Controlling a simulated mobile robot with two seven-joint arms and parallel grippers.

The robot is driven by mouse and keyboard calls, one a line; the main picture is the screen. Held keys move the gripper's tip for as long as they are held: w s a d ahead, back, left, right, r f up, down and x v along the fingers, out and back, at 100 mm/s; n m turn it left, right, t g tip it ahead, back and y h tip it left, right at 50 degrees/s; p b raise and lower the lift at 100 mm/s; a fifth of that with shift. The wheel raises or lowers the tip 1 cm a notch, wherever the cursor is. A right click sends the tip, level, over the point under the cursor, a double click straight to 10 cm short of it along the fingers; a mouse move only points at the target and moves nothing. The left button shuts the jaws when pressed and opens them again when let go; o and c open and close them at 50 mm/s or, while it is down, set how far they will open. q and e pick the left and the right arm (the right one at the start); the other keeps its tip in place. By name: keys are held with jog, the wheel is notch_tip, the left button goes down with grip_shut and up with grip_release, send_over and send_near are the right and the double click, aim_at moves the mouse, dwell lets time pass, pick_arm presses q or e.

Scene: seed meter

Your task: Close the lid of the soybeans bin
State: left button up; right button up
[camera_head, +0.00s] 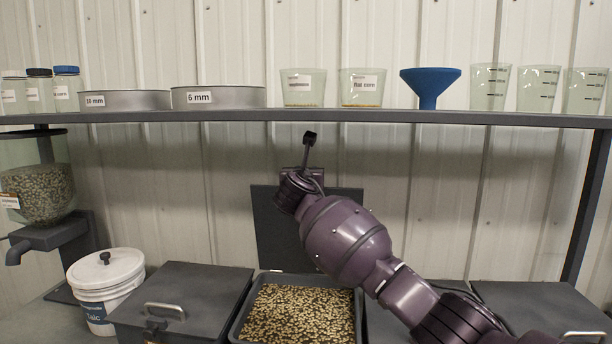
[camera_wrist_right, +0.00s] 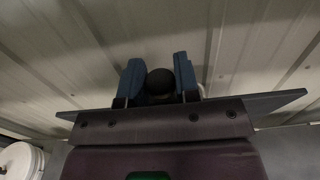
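The open bin (camera_head: 238,326) holds tan and dark beans (camera_head: 300,314); no label on it shows. Its dark flat lid (camera_head: 268,228) stands raised behind it, partly covered by my right arm. My right gripper (camera_wrist_right: 158,78) has its blue fingers apart on either side of a dark round thing, whose nature I cannot tell. A dark panel edge (camera_wrist_right: 285,98), likely the lid, shows across the wrist view beyond the gripper; contact cannot be told. In the head view my right wrist is in front of the lid's upper part, and the fingers are hidden. My left gripper is not in view.
A closed bin (camera_head: 205,285) with a metal handle stands left of the open one; another closed bin (camera_head: 545,305) is at right. A white bucket (camera_head: 105,275) stands far left. A shelf (camera_head: 400,116) with pans, beakers and a blue funnel (camera_head: 430,82) runs above.

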grip_shut()
jog(key=shift+s+r+p, duration=0.1)
jog(key=shift+s+p, duration=0.15)
jog(key=shift+p, duration=0.1)
jog(key=s+a+f+t, duration=0.1)
jog(key=s+f, duration=0.3)
jog(key=s, duration=0.4)
jog(key=s+a+f+t+h, duration=0.1)
jog(key=s+f+t, duration=0.3)
jog(key=s, duration=0.4)
jog(key=shift+a+t+p, duration=0.3)
jog(key=shift+a+p, duration=0.05)
jog(key=shift+a, duration=0.3)
jog(key=shift+f, duration=0.1)
jog(key=o, duration=0.6)
grip_release()
